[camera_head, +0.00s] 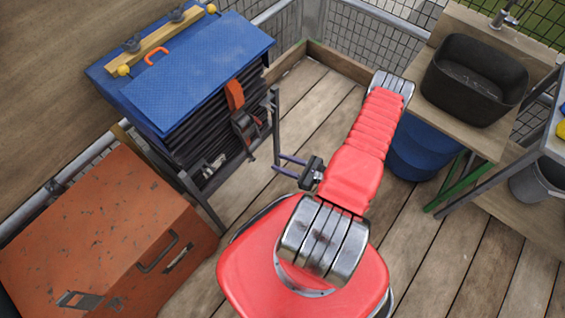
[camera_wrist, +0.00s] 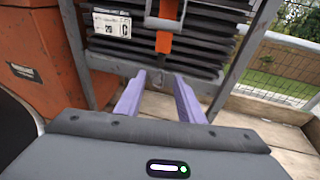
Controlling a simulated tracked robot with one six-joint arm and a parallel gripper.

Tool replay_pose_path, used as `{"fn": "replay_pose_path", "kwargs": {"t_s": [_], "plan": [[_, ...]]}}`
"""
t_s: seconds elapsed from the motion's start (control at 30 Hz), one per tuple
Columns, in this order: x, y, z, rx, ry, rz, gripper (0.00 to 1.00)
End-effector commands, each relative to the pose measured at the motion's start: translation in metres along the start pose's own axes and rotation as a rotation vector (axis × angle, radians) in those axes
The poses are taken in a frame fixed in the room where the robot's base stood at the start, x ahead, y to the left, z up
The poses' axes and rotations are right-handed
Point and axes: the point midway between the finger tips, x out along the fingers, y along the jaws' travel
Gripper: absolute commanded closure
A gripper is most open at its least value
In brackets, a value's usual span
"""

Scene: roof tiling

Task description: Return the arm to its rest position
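My red arm reaches from the bottom middle of the head view to the upper right and folds back. My gripper (camera_head: 277,162) is at the middle, its two purple fingers pointing left toward a grey rack (camera_head: 275,125). In the wrist view, the fingers of my gripper (camera_wrist: 158,76) are apart with nothing between them. The rack holds a stack of dark sheets or tiles (camera_head: 205,130), which also shows ahead of the fingertips in the wrist view (camera_wrist: 190,50). The fingers look apart from the rack.
An orange chest (camera_head: 100,235) stands at the lower left. A bench with a black basin (camera_head: 475,80), a blue drum (camera_head: 420,150) and a grey bucket (camera_head: 540,185) are at the right. Mesh fencing (camera_head: 370,40) borders the plank floor.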

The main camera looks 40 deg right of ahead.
Motion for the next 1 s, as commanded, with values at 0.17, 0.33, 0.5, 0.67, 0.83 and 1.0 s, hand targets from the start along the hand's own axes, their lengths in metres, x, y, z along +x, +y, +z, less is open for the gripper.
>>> {"fn": "replay_pose_path", "kwargs": {"t_s": [0.17, 0.33, 0.5, 0.67, 0.83, 1.0], "plan": [[0.0, 0.0, 0.0, 0.0, 0.0, -0.001, 0.65], [0.0, 0.0, 0.0, 0.004, 0.0, -0.001, 0.65], [-0.001, 0.014, -0.005, 0.028, 0.019, 0.05, 0.65], [-0.003, 0.05, -0.004, 0.056, 0.031, 0.154, 0.65], [-0.013, 0.075, 0.009, 0.044, 0.044, 0.271, 0.65], [-0.022, 0.087, 0.029, -0.004, 0.063, 0.386, 0.65]]}}
